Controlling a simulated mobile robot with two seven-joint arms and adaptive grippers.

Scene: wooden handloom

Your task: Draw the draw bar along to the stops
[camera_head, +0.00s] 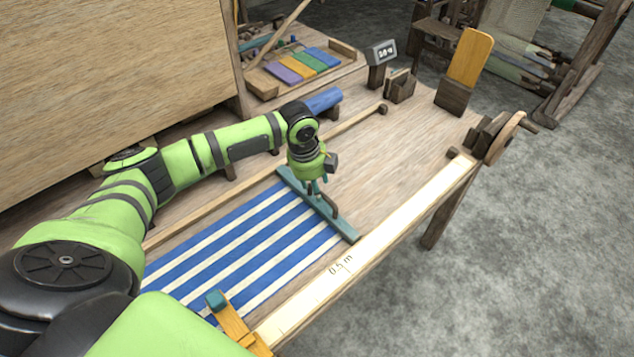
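The draw bar (345,229) is a teal bar lying across the leading edge of a blue-and-white striped cloth (235,250) on the wooden table. A dark upright handle (334,208) stands near its middle. My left gripper (318,190) points down at this handle, its fingers at or against it. The view is too small to tell whether they are closed on it. My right gripper is not in view.
A pale measuring strip (400,222) marked 0.5 m runs along the front edge. A yellow clamp-like part (233,322) stands at the near end. A wooden wheel (506,138), small display (381,52) and yellow board (470,57) stand at the far end.

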